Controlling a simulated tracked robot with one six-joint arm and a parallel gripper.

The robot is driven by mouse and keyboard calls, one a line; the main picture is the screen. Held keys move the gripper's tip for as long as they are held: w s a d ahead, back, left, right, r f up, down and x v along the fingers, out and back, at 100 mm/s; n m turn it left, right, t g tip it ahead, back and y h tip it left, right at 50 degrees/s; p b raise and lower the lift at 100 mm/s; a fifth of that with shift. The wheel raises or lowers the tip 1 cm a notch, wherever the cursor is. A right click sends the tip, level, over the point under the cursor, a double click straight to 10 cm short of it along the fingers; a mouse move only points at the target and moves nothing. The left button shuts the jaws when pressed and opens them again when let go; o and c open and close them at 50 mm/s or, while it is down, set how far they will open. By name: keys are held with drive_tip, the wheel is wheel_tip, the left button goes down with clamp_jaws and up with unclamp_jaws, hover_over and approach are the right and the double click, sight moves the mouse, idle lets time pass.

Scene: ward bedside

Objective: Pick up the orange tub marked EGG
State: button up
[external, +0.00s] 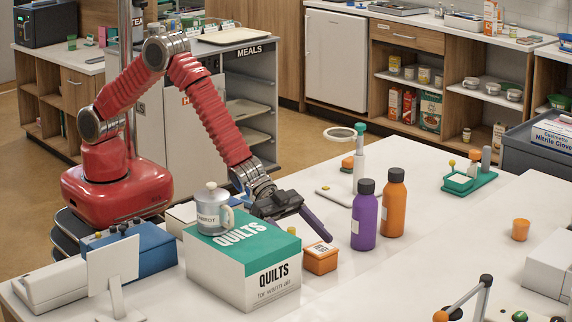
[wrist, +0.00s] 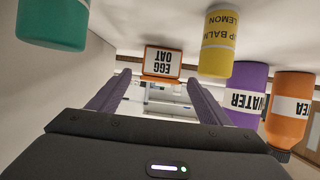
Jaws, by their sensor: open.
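A small orange tub (external: 320,260) with a white label stands on the white table, right of the QUILTS box. In the wrist view the orange tub (wrist: 163,62) appears upside down, and its label reads EGG OAT. It lies beyond my fingertips, roughly centred between them. My gripper (wrist: 160,82) is open, with its two purple fingers apart and nothing between them. In the external view my gripper (external: 315,228) points down to the right, above and behind the tub. Only one finger shows clearly there. No contact with the tub is visible.
A purple bottle (external: 364,215) and an orange bottle (external: 393,203) stand right of the tub. A yellow lip balm (wrist: 216,45) stands near it. The table's front middle is clear.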

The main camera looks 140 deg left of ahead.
sight(318, 249)
drive_tip(key=shift+w+f, duration=0.1)
drive_tip(key=shift+x, duration=2.65)
drive_tip(key=shift+c, duration=0.4)
drive_tip(key=c, duration=1.2)
wheel_tip(318, 249, up, 10)
drive_tip(key=shift+r, duration=0.15)
